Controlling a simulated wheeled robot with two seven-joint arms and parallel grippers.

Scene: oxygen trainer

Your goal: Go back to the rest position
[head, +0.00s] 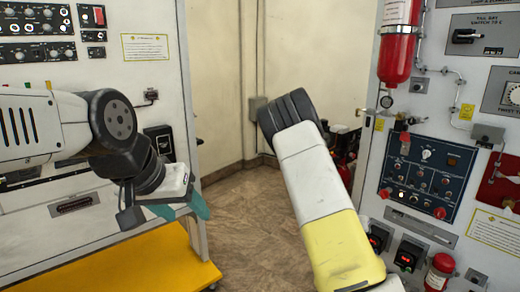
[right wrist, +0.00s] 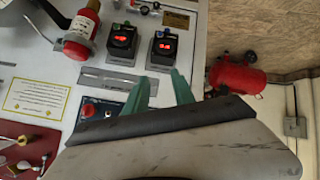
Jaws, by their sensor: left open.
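My left gripper (head: 190,205) hangs in front of the left cabinet, its teal fingers pointing down and right, with nothing seen in it. It is open, though its fingers overlap in this view. My right arm rises from the bottom of the head view, and its gripper is hidden there. In the right wrist view my right gripper (right wrist: 162,85) shows two green fingers apart with nothing between them. They lie over the picture of the right panel, below two red-lit display units; I cannot tell the distance.
The left cabinet (head: 150,75) has a yellow base (head: 140,265). The right panel (head: 440,110) carries a red cylinder (head: 397,50), a blue control plate (head: 430,175) and a red bottle (head: 439,272). A red tank (right wrist: 237,75) lies on the floor. Tiled floor (head: 245,220) is open between the cabinets.

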